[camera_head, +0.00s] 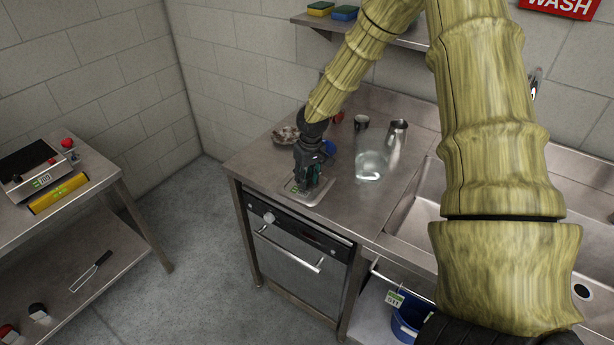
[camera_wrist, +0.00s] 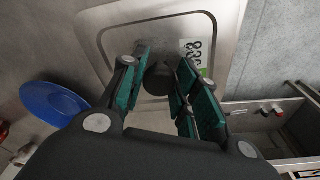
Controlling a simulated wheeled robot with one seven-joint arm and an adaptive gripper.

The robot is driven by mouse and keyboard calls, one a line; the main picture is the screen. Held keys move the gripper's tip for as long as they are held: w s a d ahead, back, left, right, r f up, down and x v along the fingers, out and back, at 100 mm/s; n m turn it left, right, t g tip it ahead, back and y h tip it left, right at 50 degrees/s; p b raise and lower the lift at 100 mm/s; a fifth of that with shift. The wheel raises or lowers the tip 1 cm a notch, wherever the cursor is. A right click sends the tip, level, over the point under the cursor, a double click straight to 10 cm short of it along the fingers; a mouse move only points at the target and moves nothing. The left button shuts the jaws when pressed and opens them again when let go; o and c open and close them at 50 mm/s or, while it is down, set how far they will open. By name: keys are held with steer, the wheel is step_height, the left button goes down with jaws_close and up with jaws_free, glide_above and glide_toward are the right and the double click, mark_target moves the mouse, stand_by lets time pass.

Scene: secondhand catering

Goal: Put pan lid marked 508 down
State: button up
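The pan lid (camera_wrist: 125,24) is a flat rectangular steel plate with rounded corners, a black knob (camera_wrist: 156,80) and a white number label (camera_wrist: 196,52) that reads sideways and is hard to make out. In the head view the lid (camera_head: 322,194) lies level at the counter's front left part, above the dishwasher; whether it touches the counter cannot be seen. My gripper (camera_wrist: 163,75) is right over the lid, its green-padded fingers on both sides of the knob with little or no gap. In the head view my gripper (camera_head: 311,183) points down and hides part of the lid.
A blue bowl or plate (camera_wrist: 54,103) is beside the lid, behind my gripper. A glass jar (camera_head: 369,166), metal jugs (camera_head: 397,133) and a brownish dish (camera_head: 286,134) stand further back on the counter (camera_head: 260,160). The sink (camera_head: 425,215) is to the right. The counter's front edge is close.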

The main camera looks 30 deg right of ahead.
steer(key=shift+o, duration=1.2)
steer(key=shift+r, duration=0.1)
